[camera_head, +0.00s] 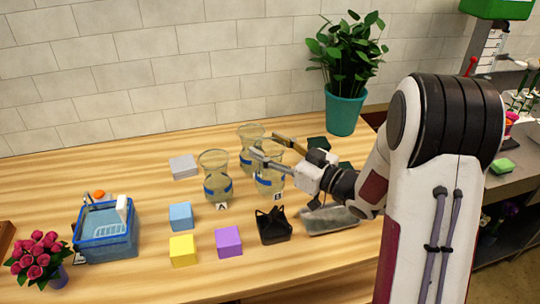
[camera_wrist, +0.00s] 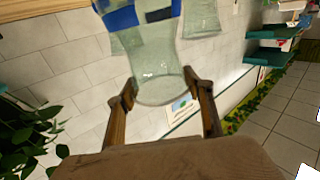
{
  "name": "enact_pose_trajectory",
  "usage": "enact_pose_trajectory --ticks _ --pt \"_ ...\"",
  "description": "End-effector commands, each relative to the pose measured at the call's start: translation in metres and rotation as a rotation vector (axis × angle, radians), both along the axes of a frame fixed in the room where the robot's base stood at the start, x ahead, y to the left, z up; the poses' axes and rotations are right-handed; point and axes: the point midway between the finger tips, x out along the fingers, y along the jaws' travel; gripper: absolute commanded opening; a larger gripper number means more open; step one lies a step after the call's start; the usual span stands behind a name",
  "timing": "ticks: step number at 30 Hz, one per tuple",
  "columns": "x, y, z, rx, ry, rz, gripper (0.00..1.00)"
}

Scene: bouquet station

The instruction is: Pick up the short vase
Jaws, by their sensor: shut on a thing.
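My gripper (camera_head: 270,150) reaches in from the right and is shut on a clear glass vase (camera_head: 268,182) with a blue band, standing by label B. In the wrist view my gripper (camera_wrist: 160,84) has one finger on each side of this vase (camera_wrist: 157,62), near its round rim. Its blue band shows at the top of that view. Another similar vase (camera_head: 216,180) stands to the left by label A, and a third vase (camera_head: 247,136) stands behind. The fingers partly cover the held vase in the head view. I cannot tell clearly which vase is shortest.
A potted plant (camera_head: 345,105) stands behind on the right. Blue (camera_head: 181,217), yellow (camera_head: 183,251) and purple (camera_head: 228,242) cubes and a black holder (camera_head: 273,226) are in front. A blue basin (camera_head: 105,245) and pink flowers (camera_head: 38,257) are at left. The wooden table's back left is clear.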

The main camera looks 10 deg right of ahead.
Motion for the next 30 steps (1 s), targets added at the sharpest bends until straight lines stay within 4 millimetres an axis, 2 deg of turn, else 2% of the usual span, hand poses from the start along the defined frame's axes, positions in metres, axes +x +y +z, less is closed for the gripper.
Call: enact_pose_trajectory --ticks 6,15,30 --pt "0.0 0.0 0.029 -0.001 -0.008 0.0 0.0" --pt "0.0 0.0 0.055 0.001 -0.007 0.0 0.0" --pt "0.0 0.0 0.061 0.002 -0.005 0.0 0.0"
